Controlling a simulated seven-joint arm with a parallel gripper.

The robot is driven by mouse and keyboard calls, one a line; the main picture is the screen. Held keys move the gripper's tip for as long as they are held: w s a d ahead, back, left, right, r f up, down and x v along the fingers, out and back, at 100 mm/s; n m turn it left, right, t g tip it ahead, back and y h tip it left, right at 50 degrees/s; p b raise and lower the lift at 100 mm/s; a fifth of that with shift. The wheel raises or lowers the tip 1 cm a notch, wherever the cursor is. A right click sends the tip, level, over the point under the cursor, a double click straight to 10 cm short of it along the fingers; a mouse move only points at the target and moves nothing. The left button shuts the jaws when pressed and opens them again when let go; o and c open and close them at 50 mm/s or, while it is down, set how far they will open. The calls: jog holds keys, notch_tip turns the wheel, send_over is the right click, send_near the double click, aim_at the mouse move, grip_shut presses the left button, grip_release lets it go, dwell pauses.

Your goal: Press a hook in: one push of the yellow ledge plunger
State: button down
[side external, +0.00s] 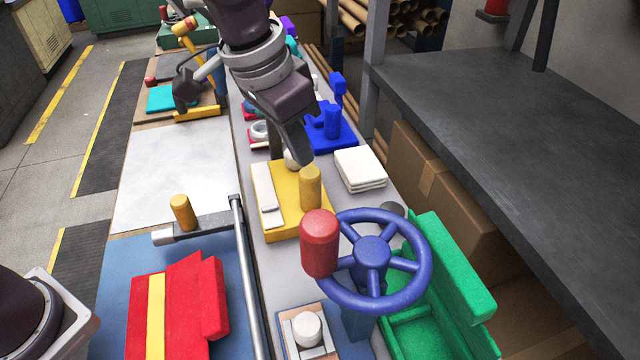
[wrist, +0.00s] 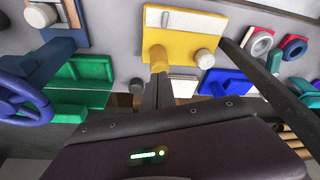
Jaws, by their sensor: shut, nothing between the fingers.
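A yellow base (side external: 285,222) carries a yellow cylindrical plunger (side external: 311,190), a white round knob (side external: 291,160) and a white flat bar (side external: 264,186). In the wrist view the yellow base (wrist: 182,48) is at top centre, with the plunger (wrist: 158,56) at its near edge and the knob (wrist: 204,58) to its right. In the wrist view my gripper's fingertips (wrist: 158,78) line up with the plunger. I cannot tell whether they touch it. The fingers partly hide the knob in the side view.
A blue handwheel (side external: 372,252) with a red grip (side external: 319,244) stands close in front. White felt pads (side external: 360,168) lie to the right, a blue fixture (side external: 331,130) behind. Another yellow cylinder (side external: 182,212) is on a sliding rail arm at left.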

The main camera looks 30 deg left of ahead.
aim_at(303, 175)
dwell(0.3)
jog(key=shift+f, duration=2.1)
jog(key=shift+r, duration=1.55)
notch_tip(303, 175, up, 5)
jog(key=shift+f, duration=0.2)
jog(key=shift+r, duration=0.2)
